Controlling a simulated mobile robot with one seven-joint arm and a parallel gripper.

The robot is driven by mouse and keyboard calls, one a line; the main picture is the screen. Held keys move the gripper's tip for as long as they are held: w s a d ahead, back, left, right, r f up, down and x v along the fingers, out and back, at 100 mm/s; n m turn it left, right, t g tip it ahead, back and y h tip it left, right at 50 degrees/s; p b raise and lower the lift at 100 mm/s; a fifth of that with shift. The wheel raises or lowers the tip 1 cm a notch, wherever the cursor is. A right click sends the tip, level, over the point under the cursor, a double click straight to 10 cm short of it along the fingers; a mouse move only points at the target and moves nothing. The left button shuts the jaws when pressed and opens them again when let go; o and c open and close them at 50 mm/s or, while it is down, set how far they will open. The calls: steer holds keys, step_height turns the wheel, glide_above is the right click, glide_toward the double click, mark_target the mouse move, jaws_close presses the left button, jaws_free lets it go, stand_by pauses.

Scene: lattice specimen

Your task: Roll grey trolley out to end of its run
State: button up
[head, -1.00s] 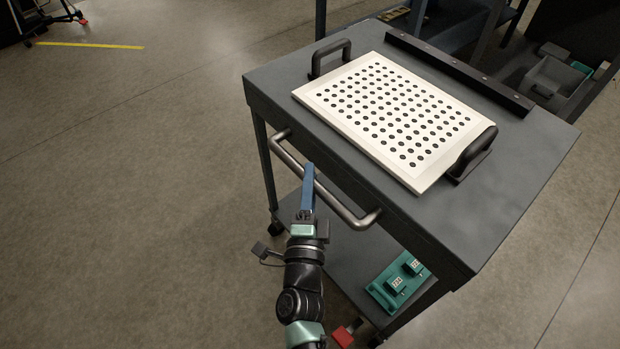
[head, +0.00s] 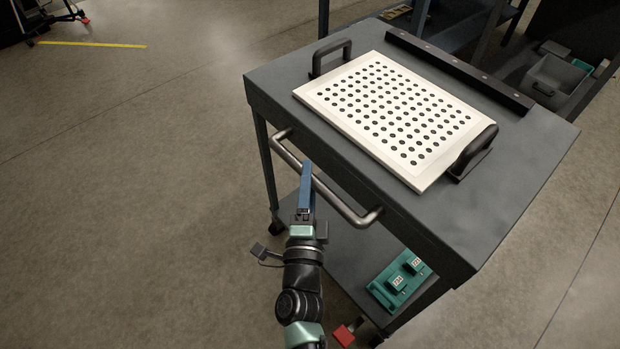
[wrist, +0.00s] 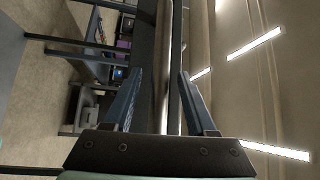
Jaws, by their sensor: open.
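The grey trolley (head: 515,215) stands right of centre in the head view, with a dark grey top and a lower shelf. Its metal push handle (head: 350,212) runs along the near left side. My gripper (head: 307,172) is at the middle of this handle, its blue fingers pointing at the trolley. In the wrist view, the two fingers of my gripper (wrist: 160,85) are apart, and the handle bar (wrist: 164,60) shows in the gap between them. I cannot tell whether either finger touches the bar.
A white perforated plate (head: 352,118) with black handles lies on the trolley top. A green block (head: 400,283) sits on the lower shelf. A grey bin (head: 556,78) and dark frames stand behind the trolley. The floor (head: 120,200) on the left is clear, with a yellow strip (head: 92,44) farther off.

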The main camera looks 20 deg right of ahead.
steer(key=shift+d, duration=0.1)
steer(key=v, duration=1.3)
steer(key=shift+p, duration=0.45)
steer(key=shift+o, duration=0.2)
stand_by(1.0)
